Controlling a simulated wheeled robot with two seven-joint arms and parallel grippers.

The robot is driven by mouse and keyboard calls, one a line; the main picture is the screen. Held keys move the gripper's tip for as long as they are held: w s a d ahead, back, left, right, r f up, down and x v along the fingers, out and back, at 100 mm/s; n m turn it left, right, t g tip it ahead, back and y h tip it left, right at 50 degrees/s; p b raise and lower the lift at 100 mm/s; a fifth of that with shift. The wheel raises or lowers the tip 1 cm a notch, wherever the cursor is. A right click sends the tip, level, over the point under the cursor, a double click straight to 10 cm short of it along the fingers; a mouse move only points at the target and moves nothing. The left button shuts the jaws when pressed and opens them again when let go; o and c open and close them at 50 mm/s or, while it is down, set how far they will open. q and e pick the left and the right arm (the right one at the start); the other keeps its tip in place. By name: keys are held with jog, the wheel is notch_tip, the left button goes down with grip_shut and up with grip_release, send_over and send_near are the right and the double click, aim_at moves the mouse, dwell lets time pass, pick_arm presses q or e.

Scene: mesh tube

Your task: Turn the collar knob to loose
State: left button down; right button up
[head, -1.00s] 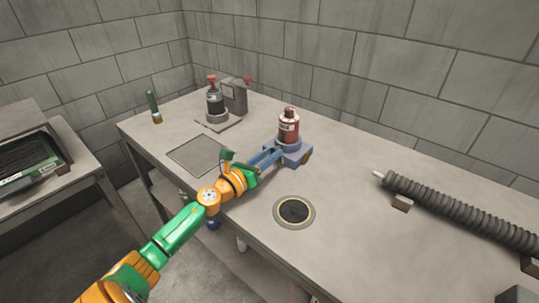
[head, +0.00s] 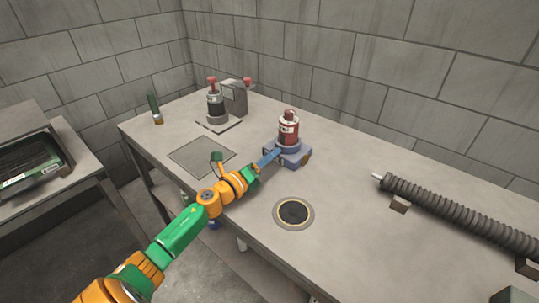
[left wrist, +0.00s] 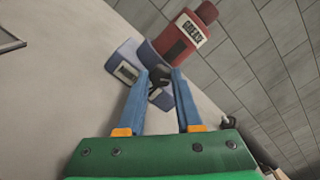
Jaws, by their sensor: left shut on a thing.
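A red bottle (head: 288,128) with a white label stands upright in a blue collar base (head: 291,155) on the bench. In the left wrist view the label on the red bottle (left wrist: 178,48) reads "GREASE", and the blue base (left wrist: 127,55) carries a small pale plate. The dark collar knob (left wrist: 159,76) sits at the front of the base. My left gripper (head: 277,155) reaches the base from the left. Its blue fingertips (left wrist: 163,76) are shut on the knob from both sides and partly hide it. My right gripper is not in view.
A green-handled tool (head: 154,109) stands at far left.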

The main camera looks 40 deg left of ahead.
pick_arm(q)
jog(key=n+p, duration=0.1)
jog(key=n, duration=0.4)
jog(key=shift+n, duration=0.3)
jog(key=n+p, duration=0.2)
jog(key=n, duration=0.3)
jog(key=shift+f+n, duration=0.1)
jog(key=shift+n, duration=0.4)
jog(key=c, duration=0.6)
grip_release()
jog(key=shift+s+a+p, duration=0.2)
jog(key=shift+s, duration=1.6)
jog(key=shift+s+a+p, duration=0.15)
jog(key=shift+s, duration=1.6)
